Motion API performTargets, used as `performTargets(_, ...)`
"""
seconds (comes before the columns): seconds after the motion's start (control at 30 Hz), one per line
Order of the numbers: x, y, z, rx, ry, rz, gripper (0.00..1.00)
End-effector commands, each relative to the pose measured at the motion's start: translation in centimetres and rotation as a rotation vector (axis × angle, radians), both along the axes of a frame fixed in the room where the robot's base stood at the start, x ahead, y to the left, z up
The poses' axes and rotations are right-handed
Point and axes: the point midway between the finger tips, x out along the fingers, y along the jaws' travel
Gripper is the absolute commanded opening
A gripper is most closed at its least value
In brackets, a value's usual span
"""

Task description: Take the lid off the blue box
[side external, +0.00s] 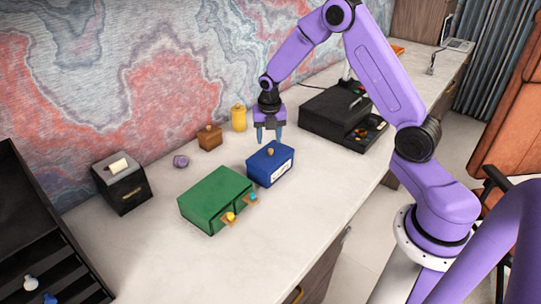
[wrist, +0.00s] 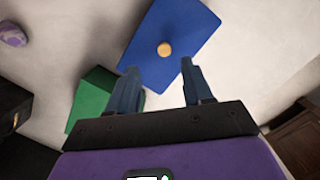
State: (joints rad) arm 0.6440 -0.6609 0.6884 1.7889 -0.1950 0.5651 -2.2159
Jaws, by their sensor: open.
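The blue box (side external: 270,170) stands on the pale desk with its blue lid (side external: 264,156) on top. The lid has a small round tan knob (side external: 269,151). In the wrist view the blue lid (wrist: 180,30) fills the upper middle, with its knob (wrist: 164,49) in front of my fingers. My gripper (side external: 269,138) is open and empty, pointing down above the box in the side view. In the wrist view my gripper (wrist: 168,88) has its two fingers apart, with the knob beyond the fingertips and not between them.
A green drawer box (side external: 212,197) stands close to the blue box. A black machine (side external: 338,112) is at the right. A small wooden box (side external: 209,138), yellow canister (side external: 238,118), purple object (side external: 181,161) and black box (side external: 122,183) stand behind. The front of the desk is clear.

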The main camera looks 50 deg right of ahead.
Motion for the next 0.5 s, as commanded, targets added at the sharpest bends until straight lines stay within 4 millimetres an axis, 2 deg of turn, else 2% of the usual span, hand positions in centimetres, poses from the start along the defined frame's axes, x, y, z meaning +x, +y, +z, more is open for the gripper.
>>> performTargets(0.17, 0.0, -0.2, -0.9, 0.000, 0.001, 0.000, 0.50)
performTargets(0.5, 0.3, -1.3, -5.0, 0.001, 0.001, -0.001, 0.50)
